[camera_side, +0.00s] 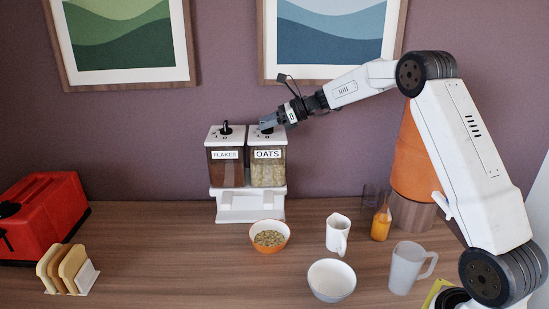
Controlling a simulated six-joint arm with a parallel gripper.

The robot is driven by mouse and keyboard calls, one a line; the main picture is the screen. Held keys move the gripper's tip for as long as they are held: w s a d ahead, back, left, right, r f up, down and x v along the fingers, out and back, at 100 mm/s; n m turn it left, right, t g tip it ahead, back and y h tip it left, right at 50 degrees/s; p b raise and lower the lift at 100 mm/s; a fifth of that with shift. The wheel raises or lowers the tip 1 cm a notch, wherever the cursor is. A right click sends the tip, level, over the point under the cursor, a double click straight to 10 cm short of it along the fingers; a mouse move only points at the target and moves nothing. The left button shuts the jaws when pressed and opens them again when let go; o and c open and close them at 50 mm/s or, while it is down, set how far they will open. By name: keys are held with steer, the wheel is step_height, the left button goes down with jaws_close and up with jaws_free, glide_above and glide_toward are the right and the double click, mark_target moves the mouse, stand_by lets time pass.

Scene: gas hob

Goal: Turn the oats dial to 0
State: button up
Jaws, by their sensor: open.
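The cereal dispenser (250,205) stands against the wall with two clear bins side by side. The right bin is labelled OATS (268,172) and holds pale oats. The left bin is labelled FLAKES (224,170) and holds brown cereal. The oats dial (267,130) is on top of the right bin, partly hidden by my gripper. My gripper (268,122) reaches in from the right and is open at the oats dial. I cannot tell whether its fingers touch the dial or which mark the dial points to.
The black flakes dial (226,128) stands close to the left of my gripper. An orange bowl of cereal (269,236), a white bowl (331,280), a white jug (338,234), a bottle (381,222) and a pitcher (408,268) stand in front. A red toaster (45,215) is at left.

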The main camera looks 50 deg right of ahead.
jaws_close()
steer(key=shift+y, duration=0.3)
steer(key=shift+n+g+y, duration=0.8)
steer(key=shift+n+g, duration=0.4)
steer(key=shift+n, duration=0.2)
steer(key=shift+r, duration=0.1)
jaws_free()
